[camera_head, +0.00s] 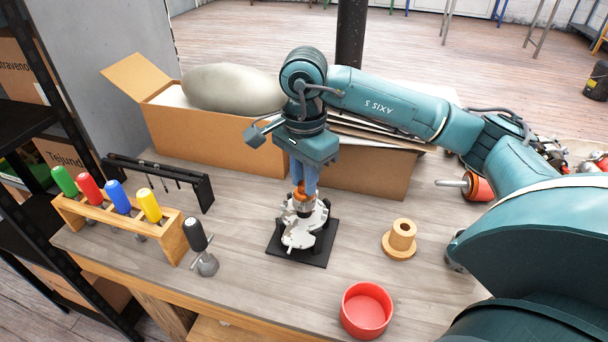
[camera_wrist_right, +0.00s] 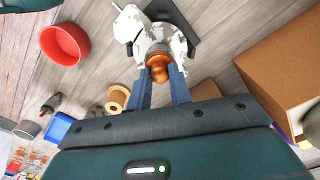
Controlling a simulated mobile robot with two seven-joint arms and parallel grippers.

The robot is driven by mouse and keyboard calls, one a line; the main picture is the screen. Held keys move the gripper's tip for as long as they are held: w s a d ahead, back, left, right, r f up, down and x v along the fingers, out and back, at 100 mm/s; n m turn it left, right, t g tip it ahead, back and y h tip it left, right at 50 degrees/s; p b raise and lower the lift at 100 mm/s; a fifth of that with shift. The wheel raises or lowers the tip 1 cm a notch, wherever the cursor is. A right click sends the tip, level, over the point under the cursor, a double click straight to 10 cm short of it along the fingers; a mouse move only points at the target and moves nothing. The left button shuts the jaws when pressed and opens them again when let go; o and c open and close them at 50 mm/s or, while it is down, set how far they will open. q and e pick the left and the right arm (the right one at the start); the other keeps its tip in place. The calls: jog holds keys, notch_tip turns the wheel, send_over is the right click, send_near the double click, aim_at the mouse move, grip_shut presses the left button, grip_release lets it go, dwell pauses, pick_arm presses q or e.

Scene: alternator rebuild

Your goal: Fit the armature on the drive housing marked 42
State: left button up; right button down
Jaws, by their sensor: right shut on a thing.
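My right gripper (camera_head: 304,186) points down and is shut on the armature (camera_head: 304,205), which has a copper-orange end and a steel body. The armature stands about upright over the silver-white drive housing (camera_head: 296,238), its lower end at or in the housing's middle; I cannot tell how deep it sits. The housing is on a black square base (camera_head: 312,260). In the right wrist view, the armature's copper end (camera_wrist_right: 158,69) is between the two fingers (camera_wrist_right: 161,78), with the housing (camera_wrist_right: 128,24) beyond. No mark 42 is readable. My left gripper is not in view.
A wooden flanged spool (camera_head: 402,240) and a red bowl (camera_head: 366,312) stand to the right. A wooden rack (camera_head: 172,232) with colored-handled tools, a black-handled tool (camera_head: 196,238) and a black holder (camera_head: 160,178) are left. Cardboard boxes (camera_head: 210,138) stand behind. An orange-and-steel part (camera_head: 480,187) lies right.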

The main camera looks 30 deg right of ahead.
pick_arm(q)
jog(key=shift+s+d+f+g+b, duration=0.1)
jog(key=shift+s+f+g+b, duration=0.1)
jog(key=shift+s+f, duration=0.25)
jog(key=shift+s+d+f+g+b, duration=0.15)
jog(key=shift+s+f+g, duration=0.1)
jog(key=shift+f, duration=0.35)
pick_arm(e)
jog(key=shift+f, duration=0.15)
jog(key=c, duration=1.2)
grip_release()
jog(key=shift+f, duration=0.1)
pick_arm(q)
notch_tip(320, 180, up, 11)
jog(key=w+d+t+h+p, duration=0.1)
jog(key=p, duration=0.5)
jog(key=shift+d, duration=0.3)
pick_arm(e)
notch_tip(320, 180, up, 17)
jog(key=shift+r, duration=0.2)
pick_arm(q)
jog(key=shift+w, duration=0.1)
